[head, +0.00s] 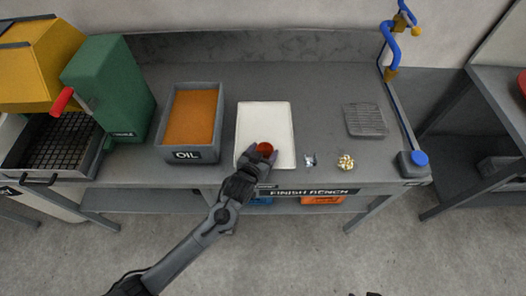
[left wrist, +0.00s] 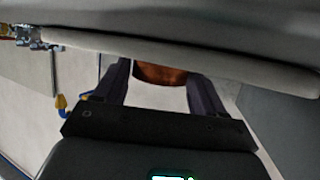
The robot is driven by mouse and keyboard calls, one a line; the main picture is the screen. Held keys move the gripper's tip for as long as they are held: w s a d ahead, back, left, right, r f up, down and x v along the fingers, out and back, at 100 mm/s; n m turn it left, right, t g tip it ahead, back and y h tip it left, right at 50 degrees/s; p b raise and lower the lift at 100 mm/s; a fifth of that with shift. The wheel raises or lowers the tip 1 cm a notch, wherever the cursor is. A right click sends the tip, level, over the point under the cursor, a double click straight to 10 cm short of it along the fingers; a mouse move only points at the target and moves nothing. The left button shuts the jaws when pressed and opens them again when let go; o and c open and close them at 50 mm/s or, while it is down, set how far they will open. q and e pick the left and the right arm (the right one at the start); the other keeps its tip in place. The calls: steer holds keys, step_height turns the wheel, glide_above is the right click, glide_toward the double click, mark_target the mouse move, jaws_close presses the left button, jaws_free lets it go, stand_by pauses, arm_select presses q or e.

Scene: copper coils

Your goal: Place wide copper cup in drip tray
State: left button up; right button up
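The copper cup (head: 265,148), reddish and round, is at the front edge of the white mat or board, between the fingers of my left gripper (head: 262,154). In the left wrist view the cup (left wrist: 160,76) fills the space between the two dark fingers of the left gripper (left wrist: 163,90), and both appear to touch its sides. I cannot tell whether the cup still rests on the white surface. The grey ridged drip tray (head: 366,120) lies flat at the right of the bench and looks empty. My right gripper is not clearly in view.
The white mat (head: 281,112) lies mid-bench, right of the oil bath (head: 192,153). A silver lump (head: 310,160) and a gold-coloured heap (head: 345,162) sit near the front edge. A blue pipe (head: 389,45) rises behind the tray. The bench behind the mat is clear.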

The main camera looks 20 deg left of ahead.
arm_select(q)
steer(key=shift+o, duration=0.9)
steer(key=shift+r, duration=0.15)
steer(key=shift+s+r, duration=0.1)
steer(key=shift+s, duration=0.05)
steer(key=p+v, duration=0.2)
steer(key=v, duration=0.9)
steer(key=s+a+f+m+g, duration=0.1)
steer(key=s+g, duration=0.4)
steer(key=s, duration=0.5)
steer(key=s+a+f+m+g, duration=0.1)
steer(key=s+a+f+g, duration=0.2)
steer(key=s, duration=0.7)
steer(key=shift+s+g, duration=0.25)
steer(key=shift+g, duration=0.75)
steer(key=shift+r, duration=0.2)
